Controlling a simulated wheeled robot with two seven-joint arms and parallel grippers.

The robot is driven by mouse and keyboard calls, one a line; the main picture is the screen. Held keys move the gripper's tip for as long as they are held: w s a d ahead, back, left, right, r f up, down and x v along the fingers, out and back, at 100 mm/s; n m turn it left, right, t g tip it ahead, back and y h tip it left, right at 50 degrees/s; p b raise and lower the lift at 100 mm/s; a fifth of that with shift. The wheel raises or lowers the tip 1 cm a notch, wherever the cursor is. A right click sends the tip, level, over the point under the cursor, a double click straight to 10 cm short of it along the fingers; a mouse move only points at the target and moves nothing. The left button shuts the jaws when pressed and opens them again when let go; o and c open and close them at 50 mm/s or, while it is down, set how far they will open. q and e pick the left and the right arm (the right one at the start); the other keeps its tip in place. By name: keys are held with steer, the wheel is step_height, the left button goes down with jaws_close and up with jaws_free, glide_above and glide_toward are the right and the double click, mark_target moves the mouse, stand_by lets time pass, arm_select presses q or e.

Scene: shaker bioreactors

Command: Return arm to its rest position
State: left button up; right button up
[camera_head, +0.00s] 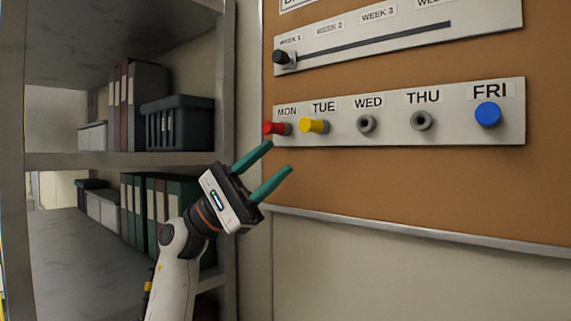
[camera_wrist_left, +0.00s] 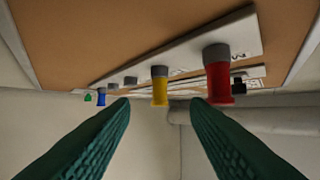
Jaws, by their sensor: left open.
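My left gripper (camera_head: 278,166) is open and empty, with two green fingers spread apart. It is in front of the board, below the red peg (camera_head: 276,128) at MON and the yellow peg (camera_head: 314,125) at TUE, touching neither. Its fingers also show in the left wrist view (camera_wrist_left: 160,108), with the yellow peg (camera_wrist_left: 160,86) beyond the gap and the red peg (camera_wrist_left: 218,82) to the right. A blue peg (camera_head: 488,114) is at FRI. WED and THU hold empty grey sockets. My right gripper is not in view.
The day strip (camera_head: 395,134) and a week slider, its black knob (camera_head: 284,57) at WEEK 1, are on a cork board (camera_head: 400,190). A grey shelf (camera_head: 130,160) with binders and a dark basket (camera_head: 178,122) stands left. The wall below the board is clear.

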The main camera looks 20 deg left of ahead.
arm_select(q)
steer(key=shift+s+a+f, duration=0.1)
steer(key=shift+a+f, duration=0.1)
steer(key=shift+a, duration=0.05)
